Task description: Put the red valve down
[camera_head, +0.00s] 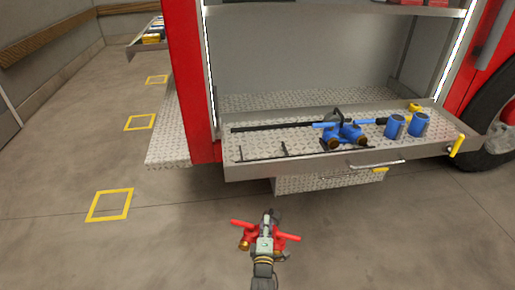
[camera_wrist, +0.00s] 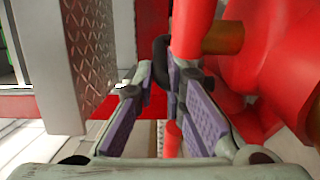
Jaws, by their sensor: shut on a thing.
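The red valve (camera_head: 291,237) shows in the head view at the bottom middle, with red parts out to both sides of my gripper and a brass-coloured end at its left. My gripper (camera_head: 267,222) is shut on it and holds it in front of the pulled-out truck tray. In the wrist view, the red valve (camera_wrist: 275,60) fills the right side, close to the camera. My gripper's purple-padded fingers (camera_wrist: 160,95) are around a part of it. My gripper hides the valve's middle in the head view, and the exact grip point is unclear.
The metal truck tray (camera_head: 245,172) holds a blue valve (camera_head: 343,133), two blue cylinders (camera_head: 419,124) and a black bar (camera_head: 270,127). Yellow squares mark the floor at left, the nearest one (camera_head: 110,205) empty. A tread-plate step (camera_head: 168,140) juts out left of the tray.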

